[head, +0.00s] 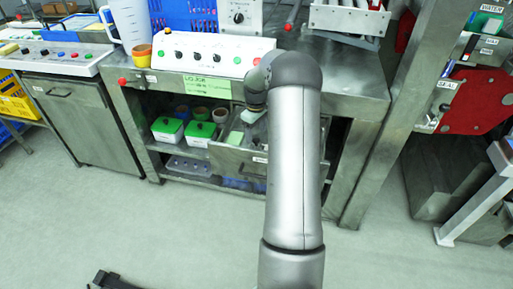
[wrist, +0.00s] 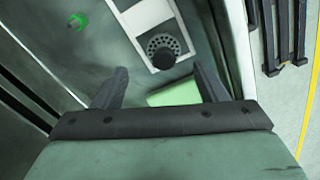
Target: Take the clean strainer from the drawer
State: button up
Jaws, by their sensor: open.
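The drawer stands open under the workbench in the head view, its front (head: 238,161) partly behind my arm. In the wrist view its pale wall (wrist: 238,45) runs along the right. Inside lies a dark round perforated piece (wrist: 163,42), apparently the strainer, on or against a white strip (wrist: 145,14); I cannot tell how it is seated or whether it is clean. My gripper (wrist: 159,78) is open above the drawer, fingers apart, with the perforated piece ahead of the gap and apart from both fingers. In the head view my arm mostly hides the gripper.
A light-green block (wrist: 175,92) lies by the right finger, partly hidden by the gripper. A small green item (wrist: 78,21) lies at upper left. White boxes with green lids (head: 168,129) stand on the shelf left of the drawer. The bench top (head: 345,78) overhangs the drawer.

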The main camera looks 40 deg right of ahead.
aim_at(256, 139)
jog(key=f, duration=0.4)
jog(key=shift+s+a+f, duration=0.25)
jog(key=shift+s+f, duration=0.15)
jog(key=shift+f, duration=0.45)
jog(key=c, duration=1.1)
